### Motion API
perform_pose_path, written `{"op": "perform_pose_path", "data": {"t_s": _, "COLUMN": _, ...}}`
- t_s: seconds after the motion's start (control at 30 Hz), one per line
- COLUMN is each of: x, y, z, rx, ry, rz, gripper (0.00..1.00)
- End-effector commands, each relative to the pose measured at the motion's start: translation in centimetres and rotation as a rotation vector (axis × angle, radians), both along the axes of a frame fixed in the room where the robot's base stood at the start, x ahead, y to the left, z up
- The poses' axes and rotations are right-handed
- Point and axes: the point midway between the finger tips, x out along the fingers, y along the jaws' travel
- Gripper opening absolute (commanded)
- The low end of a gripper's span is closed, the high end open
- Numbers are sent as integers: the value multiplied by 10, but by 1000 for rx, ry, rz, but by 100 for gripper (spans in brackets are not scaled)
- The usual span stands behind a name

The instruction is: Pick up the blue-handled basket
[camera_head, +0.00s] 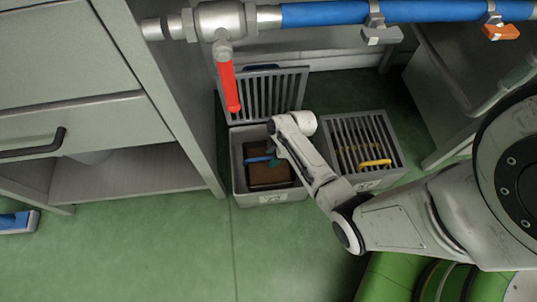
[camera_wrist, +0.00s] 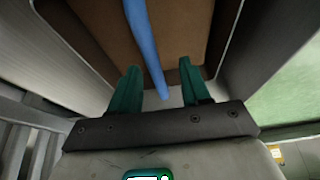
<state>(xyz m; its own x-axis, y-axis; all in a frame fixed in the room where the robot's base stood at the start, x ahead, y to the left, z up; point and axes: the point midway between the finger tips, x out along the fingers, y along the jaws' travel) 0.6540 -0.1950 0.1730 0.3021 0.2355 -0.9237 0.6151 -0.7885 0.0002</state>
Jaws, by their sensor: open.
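The blue-handled basket (camera_head: 268,178) is brown and sits inside a light grey bin (camera_head: 241,180) on the floor. Its blue handle (camera_head: 256,160) shows left of my gripper (camera_head: 274,160), which reaches down into the bin from the right. In the wrist view the blue handle (camera_wrist: 146,40) runs lengthwise between the two green fingers of my gripper (camera_wrist: 159,70), with a gap visible on each side. The brown of the basket (camera_wrist: 95,25) lies beyond. My gripper is open and holds nothing. Part of the basket is hidden by my arm.
A slatted lid (camera_head: 281,92) with a blue handle leans behind the bin. A second bin with a slatted cover (camera_head: 378,135) and yellow handle stands at right. A cabinet (camera_head: 90,110) is at left; a blue pipe with a red-levered valve (camera_head: 229,88) crosses above. Green floor in front is clear.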

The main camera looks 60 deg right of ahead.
Motion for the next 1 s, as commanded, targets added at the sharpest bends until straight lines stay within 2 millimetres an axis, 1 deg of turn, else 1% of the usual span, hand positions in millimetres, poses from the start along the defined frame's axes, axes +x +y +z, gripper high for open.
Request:
{"op": "perform_pose_path", "data": {"t_s": 0.03, "x": 2, "y": 0, "z": -7, "rx": 0, "ry": 0, "rz": 1, "gripper": 47}}
{"op": "perform_pose_path", "data": {"t_s": 0.23, "x": 15, "y": 2, "z": -29, "rx": -1, "ry": -1, "rz": 0, "gripper": 47}}
{"op": "perform_pose_path", "data": {"t_s": 0.3, "x": 17, "y": 5, "z": -38, "rx": 0, "ry": 1, "rz": 0, "gripper": 47}}
{"op": "perform_pose_path", "data": {"t_s": 0.37, "x": 18, "y": 7, "z": -42, "rx": 0, "ry": 1, "rz": 0, "gripper": 47}}
{"op": "perform_pose_path", "data": {"t_s": 1.0, "x": 20, "y": 8, "z": -45, "rx": 0, "ry": 0, "rz": 0, "gripper": 47}}
